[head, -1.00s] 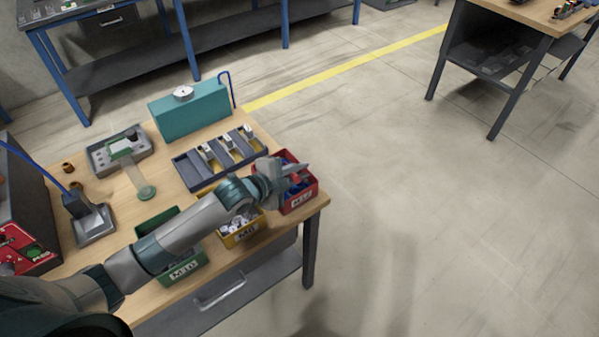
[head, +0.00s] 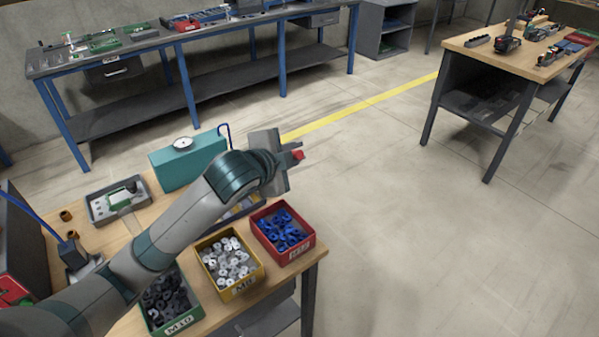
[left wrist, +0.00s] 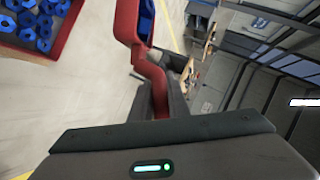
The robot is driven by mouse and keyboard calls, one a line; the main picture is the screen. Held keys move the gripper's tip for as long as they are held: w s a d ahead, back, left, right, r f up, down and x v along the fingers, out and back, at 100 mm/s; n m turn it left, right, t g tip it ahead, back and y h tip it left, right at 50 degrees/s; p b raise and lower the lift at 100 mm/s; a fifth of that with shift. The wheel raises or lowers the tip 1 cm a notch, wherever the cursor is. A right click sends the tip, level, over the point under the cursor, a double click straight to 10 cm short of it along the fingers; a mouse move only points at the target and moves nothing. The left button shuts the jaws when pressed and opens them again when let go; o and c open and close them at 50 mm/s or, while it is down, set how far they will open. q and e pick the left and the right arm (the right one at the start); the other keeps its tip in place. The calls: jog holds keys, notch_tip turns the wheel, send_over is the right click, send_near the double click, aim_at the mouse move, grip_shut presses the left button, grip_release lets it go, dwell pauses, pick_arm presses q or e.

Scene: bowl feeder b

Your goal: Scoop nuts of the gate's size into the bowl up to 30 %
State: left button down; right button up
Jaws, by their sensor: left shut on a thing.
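My left gripper (head: 292,156) is shut on a red scoop (head: 299,154), held in the air above and behind the red bin. The left wrist view shows the scoop (left wrist: 150,70) between the fingers, with some blue in its bowl end, probably nuts. The red bin (head: 283,258) holds blue nuts (head: 281,229); its corner also shows in the left wrist view (left wrist: 66,42). The yellow bin (head: 238,288) holds silver nuts and the green bin (head: 178,324) dark nuts. I cannot identify the gate or the bowl. My right gripper is out of view.
A teal box (head: 180,165) with a dial stands at the table's back. A grey fixture tray (head: 100,213) lies at the left, beside a machine with a red panel (head: 12,290). My arm hides much of the table middle. The floor to the right is open.

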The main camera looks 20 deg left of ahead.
pick_arm(q)
notch_tip(320, 180, up, 4)
jog(key=s+a+n+y, duration=0.1)
jog(key=f+m+h, duration=0.1)
jog(key=f, duration=0.8)
jog(key=d+f+m+h, duration=0.1)
jog(key=f+h, duration=0.1)
jog(key=f, duration=0.8)
jog(key=f+m+g+h, duration=0.1)
jog(key=f+m, duration=0.1)
jog(key=f, duration=0.7)
jog(key=shift+d+f, duration=0.25)
jog(key=shift+f, duration=0.1)
jog(key=shift+r+p, duration=0.2)
jog(key=shift+p, duration=0.15)
notch_tip(320, 180, up, 10)
jog(key=m+p, duration=0.1)
jog(key=p, duration=0.6)
jog(key=shift+s+d+t, duration=0.25)
jog(key=shift+t, duration=0.15)
